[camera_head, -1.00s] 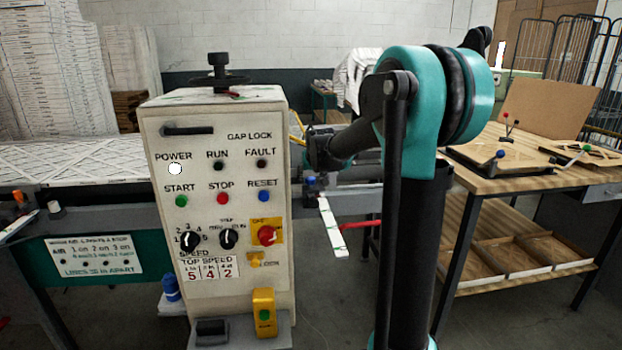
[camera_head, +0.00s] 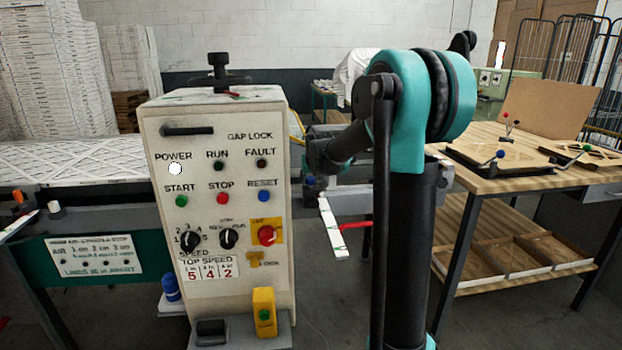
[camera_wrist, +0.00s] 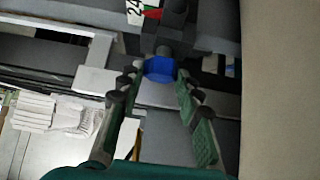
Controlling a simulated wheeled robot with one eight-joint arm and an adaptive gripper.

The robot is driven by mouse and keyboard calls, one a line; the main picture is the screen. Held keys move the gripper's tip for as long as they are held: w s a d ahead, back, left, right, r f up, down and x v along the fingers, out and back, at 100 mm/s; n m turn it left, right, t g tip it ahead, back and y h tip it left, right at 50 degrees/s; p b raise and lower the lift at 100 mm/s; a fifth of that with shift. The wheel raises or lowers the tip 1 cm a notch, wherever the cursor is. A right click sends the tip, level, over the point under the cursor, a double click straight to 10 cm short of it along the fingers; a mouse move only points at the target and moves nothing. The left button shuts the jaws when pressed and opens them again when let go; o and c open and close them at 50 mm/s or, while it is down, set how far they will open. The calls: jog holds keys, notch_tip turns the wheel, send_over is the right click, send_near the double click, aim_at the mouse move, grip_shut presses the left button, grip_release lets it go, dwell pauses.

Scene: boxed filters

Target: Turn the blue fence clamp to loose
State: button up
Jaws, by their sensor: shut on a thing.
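The blue fence clamp (camera_wrist: 160,67) is a faceted blue knob at the upper middle of the wrist view, below a dark post with a red pointer. My gripper (camera_wrist: 157,73) has one finger on each side of the knob and is shut on it, with the fingertips at its sides. In the head view a small blue spot of the clamp (camera_head: 310,182) shows just right of the control cabinet. My gripper itself is hard to make out there, behind the cabinet edge and my wrist. I cannot tell the clamp's loose or tight state.
The cream control cabinet (camera_head: 215,250) with buttons and dials stands close on the left of my arm. A wooden workbench (camera_head: 480,183) stands at the right.

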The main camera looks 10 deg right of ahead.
jog(key=shift+d+n, duration=0.1)
jog(key=shift+n, duration=0.2)
jog(key=n+y, duration=0.2)
jog(key=shift+d+n+y, duration=0.2)
jog(key=shift+n+y, duration=0.1)
jog(key=shift+n, duration=0.1)
jog(key=n+g+y, duration=0.1)
jog(key=n, duration=0.1)
jog(key=n+g+y, duration=0.1)
jog(key=n+y, duration=0.1)
jog(key=shift+w+d, duration=0.2)
jog(key=n+g+y, duration=0.1)
jog(key=n, duration=0.1)
jog(key=n+g+y, duration=0.1)
jog(key=n, duration=0.2)
jog(key=shift+w+d+g, duration=0.1)
jog(key=shift+w+g, duration=0.1)
jog(key=shift+g, duration=0.2)
jog(key=shift+w+n+g+y, duration=0.1)
jog(key=shift+n+g+y, duration=0.5)
jog(key=shift+n+g, duration=1.05)
jog(key=shift+n, duration=0.45)
jog(key=o, duration=1.2)
jog(key=shift+c, duration=0.2)
